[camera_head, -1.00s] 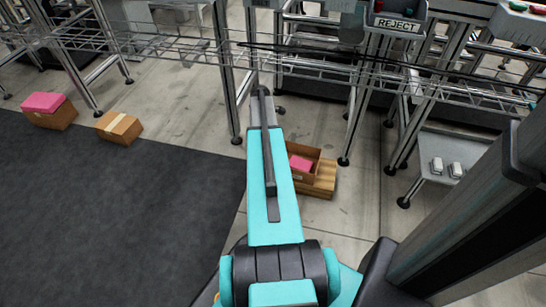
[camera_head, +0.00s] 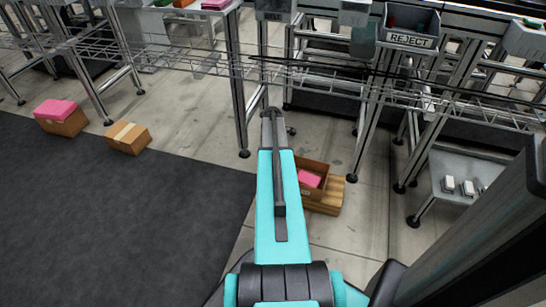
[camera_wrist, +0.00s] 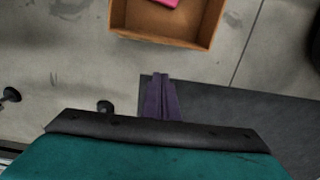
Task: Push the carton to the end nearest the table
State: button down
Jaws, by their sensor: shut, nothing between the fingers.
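In the wrist view the carton (camera_wrist: 206,20) is cut off by the top edge. My gripper (camera_wrist: 161,78) is shut and empty, below the carton in that view with a gap of floor between them. My arm hides the gripper in the head view.
A grey REJECT bin (camera_head: 409,25) is at the upper right, and a low grey shelf (camera_head: 470,165) with small white items stands right. Two closed boxes (camera_head: 128,138) lie left beside the dark mat (camera_head: 100,220).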

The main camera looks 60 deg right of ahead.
jog(key=s+d+f+b, duration=0.1)
jog(key=s+f+b, duration=0.2)
jog(key=f+b, duration=0.1)
jog(key=shift+s+f, duration=0.4)
jog(key=shift+f, duration=0.4)
jog(key=shift+d, duration=0.15)
